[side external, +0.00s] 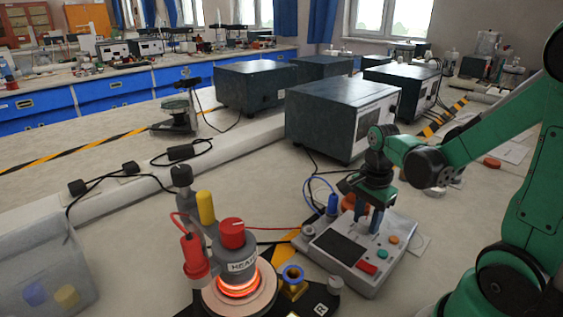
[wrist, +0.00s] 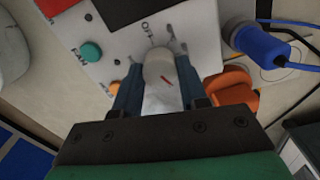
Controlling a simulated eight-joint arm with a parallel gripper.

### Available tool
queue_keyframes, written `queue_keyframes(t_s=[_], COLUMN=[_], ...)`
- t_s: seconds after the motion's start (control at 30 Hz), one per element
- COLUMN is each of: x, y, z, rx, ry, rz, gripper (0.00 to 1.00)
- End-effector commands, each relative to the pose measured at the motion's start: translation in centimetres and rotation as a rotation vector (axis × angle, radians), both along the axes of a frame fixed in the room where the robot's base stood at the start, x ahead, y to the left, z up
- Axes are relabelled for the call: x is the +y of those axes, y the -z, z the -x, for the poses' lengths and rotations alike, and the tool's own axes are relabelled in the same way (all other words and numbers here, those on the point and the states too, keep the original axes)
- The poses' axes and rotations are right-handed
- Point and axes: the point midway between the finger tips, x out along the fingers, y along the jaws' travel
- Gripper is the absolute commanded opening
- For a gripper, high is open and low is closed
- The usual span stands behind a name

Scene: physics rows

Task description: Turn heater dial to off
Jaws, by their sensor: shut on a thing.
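The pale dial (wrist: 158,98) has a short red pointer mark on its top and stands on a white control panel (wrist: 205,35). My gripper (wrist: 160,78) is shut on the dial, with one blue finger on each side. In the side view, my gripper (side external: 367,218) points down over the control panel (side external: 330,265), and its fingers largely hide the dial. The heater (side external: 240,265) stands to the left with a red cap on top, a label on its body and a glowing orange ring.
A green button (wrist: 91,51) and an orange button (wrist: 115,88) lie left of the dial. A blue plug (wrist: 255,42) with cables and an orange part (wrist: 232,88) are close on the right. A large dark box (side external: 320,118) stands behind the panel.

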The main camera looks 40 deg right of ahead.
Motion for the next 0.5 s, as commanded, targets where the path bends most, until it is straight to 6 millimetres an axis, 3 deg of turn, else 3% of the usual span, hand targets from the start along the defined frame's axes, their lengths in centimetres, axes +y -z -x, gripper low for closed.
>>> queue_keyframes(t_s=[0.5], x=[0.03], y=[0.00], z=[-0.07], rx=[0.000], ry=[-0.489], rz=[-0.001], gripper=[0.00])
